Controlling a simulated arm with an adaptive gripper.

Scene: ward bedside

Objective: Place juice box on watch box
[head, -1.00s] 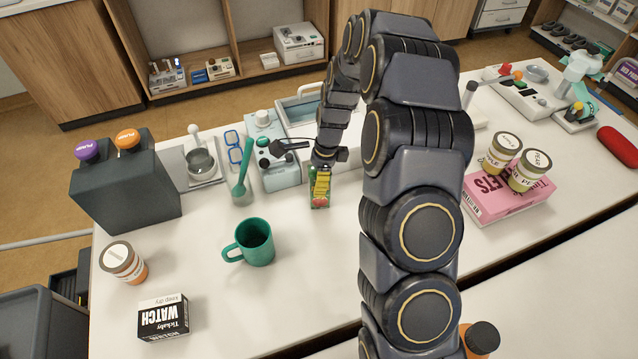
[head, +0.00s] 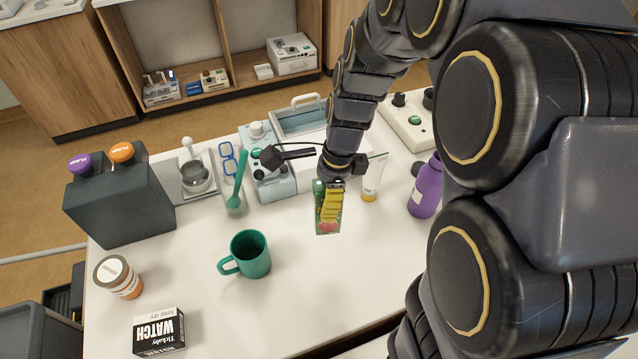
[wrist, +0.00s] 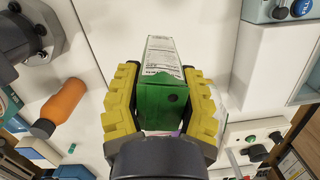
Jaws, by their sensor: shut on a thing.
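The juice box (head: 328,227) is green with a red fruit picture and hangs upright in my gripper (head: 330,200). In the wrist view the yellow fingers of my gripper (wrist: 160,100) press on both sides of the green juice box (wrist: 160,98). In the head view its lower edge looks a little above the table, though the gap is hard to judge. The watch box (head: 159,331) is black and white and lies on the table at the front left, well apart from my gripper. Nothing rests on its top.
A green mug (head: 250,255) stands between the juice box and the watch box. A jar (head: 118,277) stands behind the watch box. A dark pump dispenser (head: 120,195), a purple bottle (head: 424,187) and a tube (head: 374,178) stand farther back. The table front of the mug is clear.

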